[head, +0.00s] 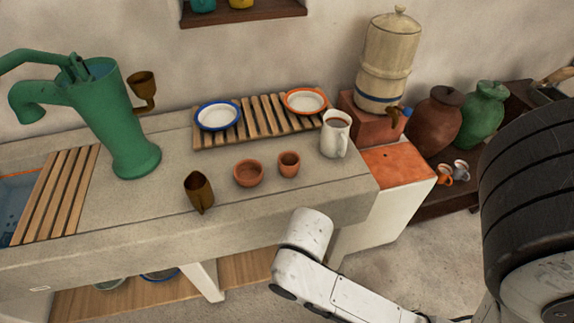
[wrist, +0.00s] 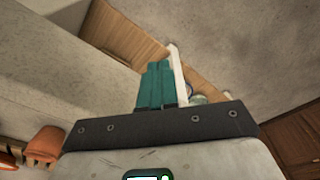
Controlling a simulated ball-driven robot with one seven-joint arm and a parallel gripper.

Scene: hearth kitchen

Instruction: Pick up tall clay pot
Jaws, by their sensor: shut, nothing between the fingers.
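Two small terracotta vessels stand on the stone counter in the head view. The right one is a narrower, taller clay pot (head: 289,164); the left one is a wider, low clay bowl (head: 248,173). A much larger dark-brown clay jar (head: 435,121) stands at the right, beyond the counter's end. My gripper (wrist: 157,85) shows in the wrist view with its teal fingers together and empty. It points down past the counter's edge, near the lower shelf. In the head view the fingers are hidden; my white arm is in front of the counter.
A brown metal jug (head: 200,191) stands left of the bowl and a white mug (head: 335,134) right of the pot. A slatted rack (head: 263,122) holds two plates behind them. A green pump (head: 112,115) rises at left. The counter's front strip is clear.

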